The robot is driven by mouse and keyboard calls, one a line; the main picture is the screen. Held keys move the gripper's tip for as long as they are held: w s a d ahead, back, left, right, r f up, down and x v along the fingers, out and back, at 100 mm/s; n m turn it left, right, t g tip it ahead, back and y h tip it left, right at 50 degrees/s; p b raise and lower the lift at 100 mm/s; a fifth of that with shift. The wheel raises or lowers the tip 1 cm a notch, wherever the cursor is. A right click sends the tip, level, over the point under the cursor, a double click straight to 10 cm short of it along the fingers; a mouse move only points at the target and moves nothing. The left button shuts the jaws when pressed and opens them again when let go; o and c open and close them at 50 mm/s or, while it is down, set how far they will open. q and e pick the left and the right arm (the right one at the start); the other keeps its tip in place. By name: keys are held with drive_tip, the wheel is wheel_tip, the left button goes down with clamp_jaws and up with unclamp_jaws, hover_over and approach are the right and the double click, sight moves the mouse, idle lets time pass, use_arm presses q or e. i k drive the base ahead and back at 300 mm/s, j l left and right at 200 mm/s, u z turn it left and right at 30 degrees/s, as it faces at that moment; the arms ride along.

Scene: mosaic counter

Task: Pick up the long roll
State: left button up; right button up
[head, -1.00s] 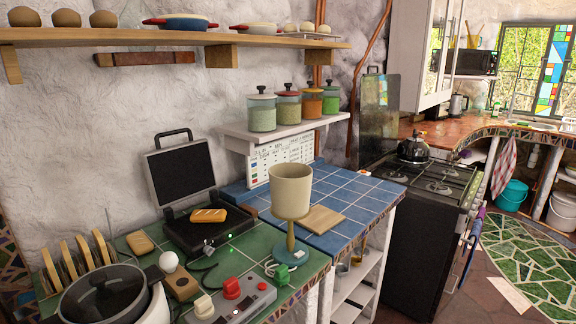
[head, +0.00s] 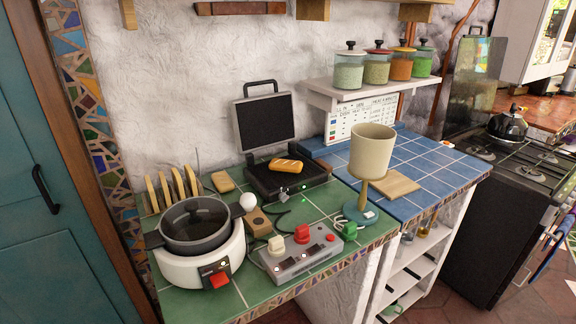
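A long bread roll (head: 286,165), golden brown with pale score marks, lies on the dark lower plate of an open grill press (head: 290,182) at the back of the green tiled counter. The press lid (head: 265,118) stands upright behind it. A smaller bun-like piece (head: 223,181) lies on the counter left of the press. Neither of my grippers shows in the head view.
A white cooker with a dark pan (head: 197,229), a grey control box (head: 301,254) and a beige-shaded lamp (head: 371,152) stand around the press. A toast rack (head: 173,189) is at the back left. The blue tiles (head: 430,170) at right are mostly clear.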

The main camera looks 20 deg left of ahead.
sight(277, 164)
drive_tip(key=l+u, duration=0.1)
drive_tip(key=u, duration=0.2)
drive_tip(key=l+u, duration=0.15)
drive_tip(key=u, duration=0.15)
drive_tip(key=l+u, duration=0.45)
drive_tip(key=l, duration=1.05)
drive_tip(key=k+l+u, duration=0.1)
drive_tip(key=l, duration=0.5)
drive_tip(key=k+l, duration=0.1)
drive_tip(key=l, duration=0.5)
drive_tip(key=i+u, duration=0.05)
